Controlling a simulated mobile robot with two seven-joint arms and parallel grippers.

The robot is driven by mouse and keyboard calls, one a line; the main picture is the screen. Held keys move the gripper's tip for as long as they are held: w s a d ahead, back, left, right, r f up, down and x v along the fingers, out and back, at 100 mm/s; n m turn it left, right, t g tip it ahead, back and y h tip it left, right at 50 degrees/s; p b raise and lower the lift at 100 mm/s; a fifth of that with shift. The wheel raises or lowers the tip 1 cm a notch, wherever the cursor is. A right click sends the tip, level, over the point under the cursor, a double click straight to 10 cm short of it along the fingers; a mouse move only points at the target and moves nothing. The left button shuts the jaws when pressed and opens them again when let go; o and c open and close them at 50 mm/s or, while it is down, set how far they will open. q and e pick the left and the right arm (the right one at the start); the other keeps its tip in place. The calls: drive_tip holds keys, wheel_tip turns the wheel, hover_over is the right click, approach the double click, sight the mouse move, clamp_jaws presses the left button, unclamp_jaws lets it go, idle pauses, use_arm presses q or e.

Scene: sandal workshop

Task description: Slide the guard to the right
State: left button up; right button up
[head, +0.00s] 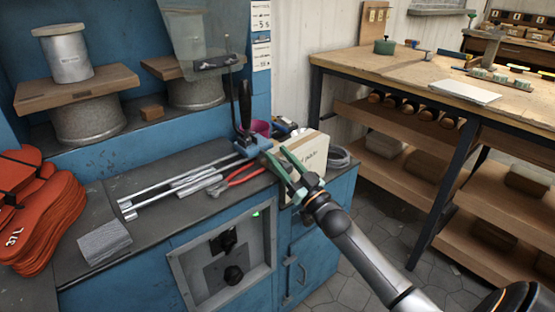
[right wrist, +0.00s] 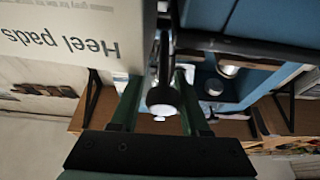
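The guard (head: 196,30) looks like a clear, tinted panel with a dark bar (head: 215,63) along its lower edge. It hangs at the top of the blue machine, in front of the right-hand grey roller. My right gripper (head: 288,165) is below and to the right of the guard, well apart from it, beside the heel pads box (head: 307,160). Its green fingers are spread, and they also show apart in the right wrist view (right wrist: 160,90). A dark, round-ended part shows between them there; I cannot tell what it is. The guard is not clearly seen in that view. My left gripper is out of view.
A black upright lever handle (head: 245,103) stands between the guard and my right gripper. Red-handled pliers (head: 240,178) and metal rods (head: 165,190) lie on the machine's ledge. Orange soles (head: 35,215) are piled at left. A wooden workbench (head: 400,68) stands at right.

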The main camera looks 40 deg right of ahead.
drive_tip(key=o, duration=0.3)
drive_tip(key=shift+d, duration=0.25)
drive_tip(key=shift+o, duration=0.4)
drive_tip(key=shift+a, duration=0.1)
drive_tip(key=v, duration=1.2)
drive_tip(key=shift+s+p, duration=0.25)
drive_tip(key=shift+p, duration=0.15)
drive_tip(key=shift+f, duration=0.1)
